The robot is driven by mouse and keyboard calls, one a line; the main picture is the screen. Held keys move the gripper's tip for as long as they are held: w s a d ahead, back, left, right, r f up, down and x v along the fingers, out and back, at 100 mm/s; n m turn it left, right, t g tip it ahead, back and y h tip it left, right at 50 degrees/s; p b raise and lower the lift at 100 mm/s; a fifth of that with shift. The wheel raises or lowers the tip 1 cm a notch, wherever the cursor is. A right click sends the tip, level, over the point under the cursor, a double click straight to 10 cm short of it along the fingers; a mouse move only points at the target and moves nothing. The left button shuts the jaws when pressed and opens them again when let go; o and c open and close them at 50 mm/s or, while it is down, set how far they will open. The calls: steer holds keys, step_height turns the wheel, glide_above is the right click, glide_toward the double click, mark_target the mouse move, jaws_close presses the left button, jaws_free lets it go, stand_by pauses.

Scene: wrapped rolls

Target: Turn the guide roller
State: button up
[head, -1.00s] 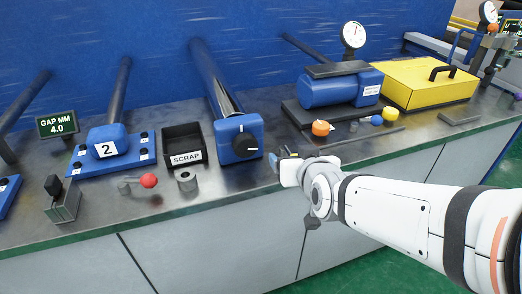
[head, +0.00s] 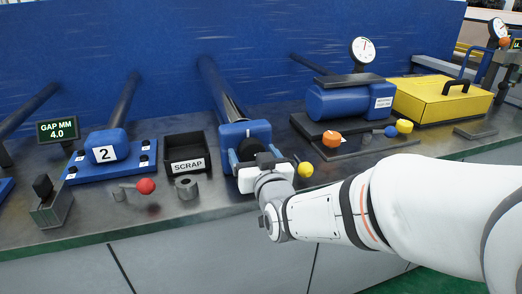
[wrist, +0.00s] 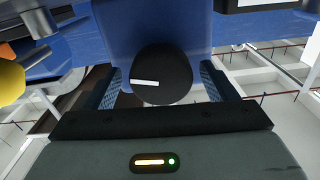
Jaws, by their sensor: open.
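The guide roller (head: 218,85) is a dark, shiny tube running back from a blue end block (head: 231,130) at mid-bench. A round black knob is on the block's front; in the head view my gripper partly hides it. In the wrist view the knob (wrist: 172,65) shows fully, with a white pointer mark lying nearly level towards the left. My gripper (wrist: 161,88) is open, with one blue-padded finger on each side of the knob and small gaps visible. It also shows in the head view (head: 254,160) in front of the block.
A black scrap bin (head: 186,168) stands left of the block. A yellow ball (head: 305,170) is close on the right of my gripper. A red-knobbed lever (head: 146,186) and grey ring (head: 187,188) sit front left; a blue cylinder unit (head: 345,100) is at right.

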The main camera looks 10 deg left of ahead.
steer(key=shift+w+a, duration=0.2)
steer(key=shift+w, duration=0.1)
steer(key=shift+c, duration=0.5)
steer(key=c, duration=0.9)
